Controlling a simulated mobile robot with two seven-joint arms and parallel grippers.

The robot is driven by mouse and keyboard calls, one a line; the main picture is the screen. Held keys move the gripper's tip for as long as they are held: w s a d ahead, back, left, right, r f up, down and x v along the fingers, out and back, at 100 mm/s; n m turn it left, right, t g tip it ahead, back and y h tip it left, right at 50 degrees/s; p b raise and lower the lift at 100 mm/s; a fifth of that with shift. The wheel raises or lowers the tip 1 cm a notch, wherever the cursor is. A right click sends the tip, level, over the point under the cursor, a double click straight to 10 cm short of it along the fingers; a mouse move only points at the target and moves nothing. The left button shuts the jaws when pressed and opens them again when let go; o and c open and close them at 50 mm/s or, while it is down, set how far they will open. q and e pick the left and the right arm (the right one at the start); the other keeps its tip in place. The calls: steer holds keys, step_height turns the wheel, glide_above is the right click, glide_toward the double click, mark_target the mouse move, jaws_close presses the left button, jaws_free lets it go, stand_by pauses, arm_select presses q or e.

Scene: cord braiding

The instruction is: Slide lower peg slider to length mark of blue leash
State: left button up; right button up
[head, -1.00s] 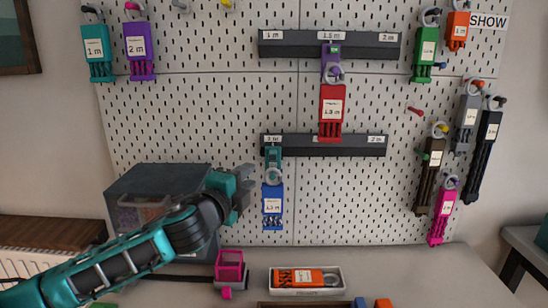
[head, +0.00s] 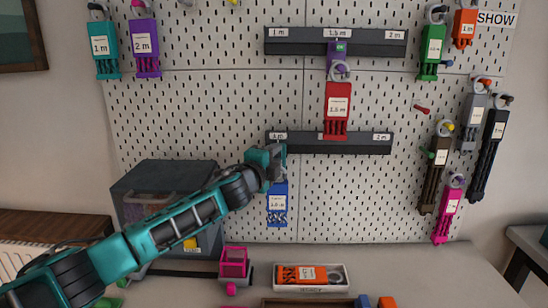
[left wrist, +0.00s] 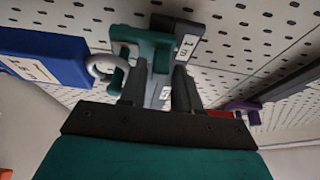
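The lower rail (head: 365,145) is a dark bar on the pegboard with a mark at each end; the red leash (head: 337,108) hangs over its middle. The teal lower peg slider (left wrist: 155,52) is at the rail's left end, mostly hidden by my gripper in the head view. The blue leash (head: 277,207) hangs from it by a ring; its label in the left wrist view (left wrist: 45,62) seems to read 1.5 m. My left gripper (head: 276,160) is at the slider. Its two fingers (left wrist: 160,80) are apart, with part of the slider between their tips. My right gripper is out of view.
The upper rail (head: 370,48) carries a purple slider (head: 338,52), from which the red leash hangs. Other leashes hang at both sides of the board. A grey bin (head: 150,180) stands below left. The lower rail is clear right of the red leash.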

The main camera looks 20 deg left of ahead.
arm_select(q)
steer(key=shift+w, duration=0.15)
jaws_close()
stand_by(0.5)
